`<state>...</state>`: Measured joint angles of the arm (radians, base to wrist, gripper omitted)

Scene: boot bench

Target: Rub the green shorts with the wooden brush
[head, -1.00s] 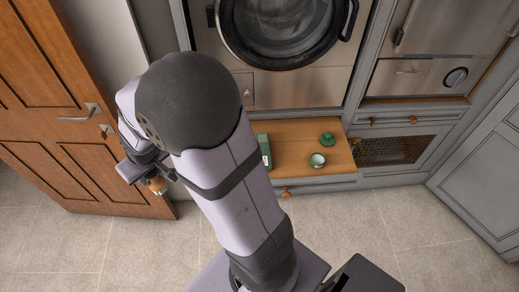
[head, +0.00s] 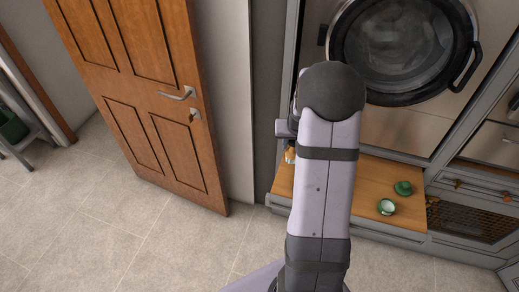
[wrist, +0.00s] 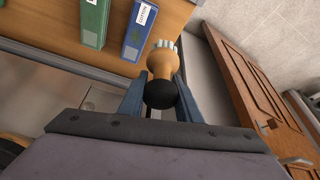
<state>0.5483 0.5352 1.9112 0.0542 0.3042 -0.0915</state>
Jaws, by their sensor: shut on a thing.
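In the wrist view my gripper (wrist: 161,84) is shut on the wooden brush (wrist: 163,64). The brush has a tan wooden body, a black rounded end towards the gripper and pale bristles pointing away. In the head view the brush (head: 289,155) shows as a small tan piece left of my arm, over the wooden shelf; the jaws are mostly hidden there. A dark green thing (head: 12,127) lies on a grey bench at the far left. It is cut by the picture edge, and I cannot tell whether it is the green shorts.
The wrist view shows a green box (wrist: 94,22) and a blue box (wrist: 139,30) near the brush. A wooden door (head: 150,95) stands left; tiled floor is clear before it.

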